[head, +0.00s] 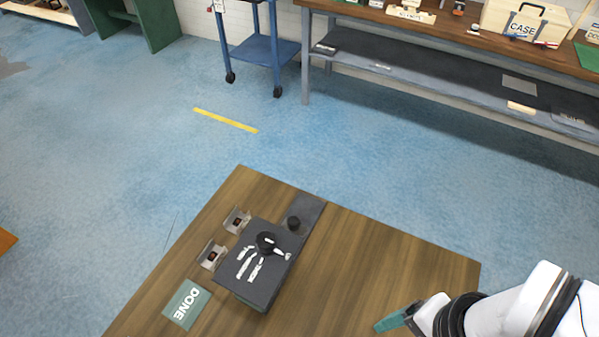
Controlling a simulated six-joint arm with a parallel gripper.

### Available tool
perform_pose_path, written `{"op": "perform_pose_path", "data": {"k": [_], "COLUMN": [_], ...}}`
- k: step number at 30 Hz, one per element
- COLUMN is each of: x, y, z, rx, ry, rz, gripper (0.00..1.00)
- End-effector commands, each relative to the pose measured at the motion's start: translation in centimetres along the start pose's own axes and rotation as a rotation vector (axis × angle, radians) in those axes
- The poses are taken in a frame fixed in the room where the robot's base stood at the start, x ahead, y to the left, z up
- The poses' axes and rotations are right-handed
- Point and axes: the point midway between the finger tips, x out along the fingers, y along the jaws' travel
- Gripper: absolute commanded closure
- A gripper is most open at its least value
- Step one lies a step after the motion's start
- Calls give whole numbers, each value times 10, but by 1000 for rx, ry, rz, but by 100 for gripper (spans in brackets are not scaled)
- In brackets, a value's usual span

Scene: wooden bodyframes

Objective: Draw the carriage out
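A dark grey device sits on the wooden table in the head view. It has a raised block (257,283) with white markings and a round black dial (265,242) with a white pointer. A flat dark plate (313,209) extends from the block's far side and bears a short black knob (294,223). I cannot tell for sure which part is the carriage. My gripper (396,318) is at the lower right, over the table and well apart from the device. One teal finger part shows; its opening is not clear.
Two small clear-covered pieces (237,220) (212,255) sit along the device's left side. A green DONE plate (186,304) lies at the lower left. The table (400,262) is bare between device and gripper. A workbench (450,40) and blue cart (262,50) stand far behind.

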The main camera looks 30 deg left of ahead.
Motion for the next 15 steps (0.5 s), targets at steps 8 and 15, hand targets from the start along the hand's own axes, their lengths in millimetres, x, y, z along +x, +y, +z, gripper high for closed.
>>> {"op": "perform_pose_path", "data": {"k": [8, 15], "x": [-18, 23], "y": [-52, -251], "z": [-40, -76], "rx": [-374, -1418], "ry": [-12, -41], "rz": [44, 146], "gripper": [34, 34]}}
